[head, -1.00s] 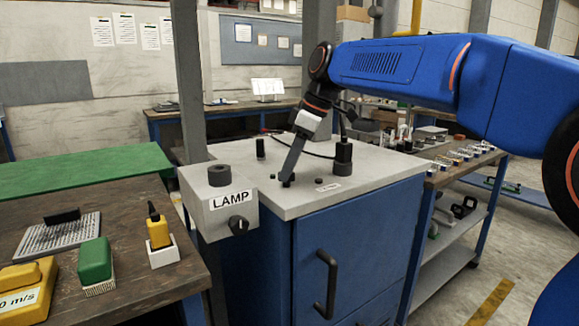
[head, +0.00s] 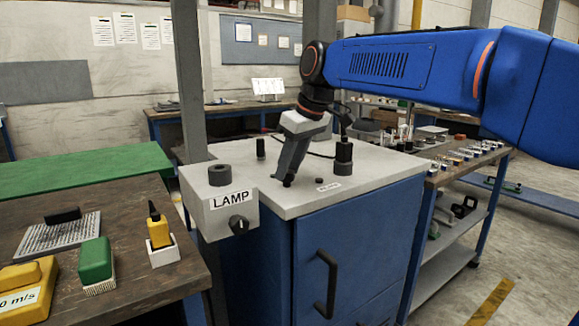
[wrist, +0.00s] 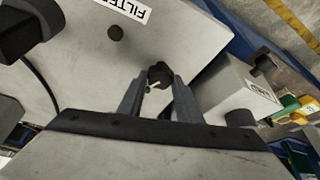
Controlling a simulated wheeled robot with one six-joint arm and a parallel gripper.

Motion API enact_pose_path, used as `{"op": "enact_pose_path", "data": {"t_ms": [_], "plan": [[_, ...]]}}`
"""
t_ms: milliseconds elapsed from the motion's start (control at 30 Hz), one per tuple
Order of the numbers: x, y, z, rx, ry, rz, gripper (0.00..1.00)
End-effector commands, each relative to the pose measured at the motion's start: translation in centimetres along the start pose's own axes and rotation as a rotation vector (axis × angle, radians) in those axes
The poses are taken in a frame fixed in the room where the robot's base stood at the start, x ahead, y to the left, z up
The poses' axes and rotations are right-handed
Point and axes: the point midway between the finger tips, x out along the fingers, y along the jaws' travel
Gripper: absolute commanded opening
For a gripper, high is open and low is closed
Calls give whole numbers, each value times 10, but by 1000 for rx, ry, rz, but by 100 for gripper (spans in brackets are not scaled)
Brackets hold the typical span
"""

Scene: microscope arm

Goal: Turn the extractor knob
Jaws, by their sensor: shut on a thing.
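The extractor knob (wrist: 158,74) is a small dark knob with a white mark on it, on the grey top of the blue cabinet (head: 345,250). No label for it shows in either view. My gripper (wrist: 158,82) is shut on this knob, with one finger on each side, pointing down at the cabinet top.
A small dark knob (head: 322,180) by a FILTER label (wrist: 121,9) is to the right. A black post (head: 343,155) stands behind it. The LAMP box (head: 205,212) is at the left, with a knob (head: 238,225) on its front. A dark cable crosses the top.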

Motion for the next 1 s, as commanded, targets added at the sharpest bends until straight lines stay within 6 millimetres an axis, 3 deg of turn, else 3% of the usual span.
{"op": "enact_pose_path", "data": {"t_ms": [1000], "plan": [[1,-7,-3,847,0,352,9]]}}
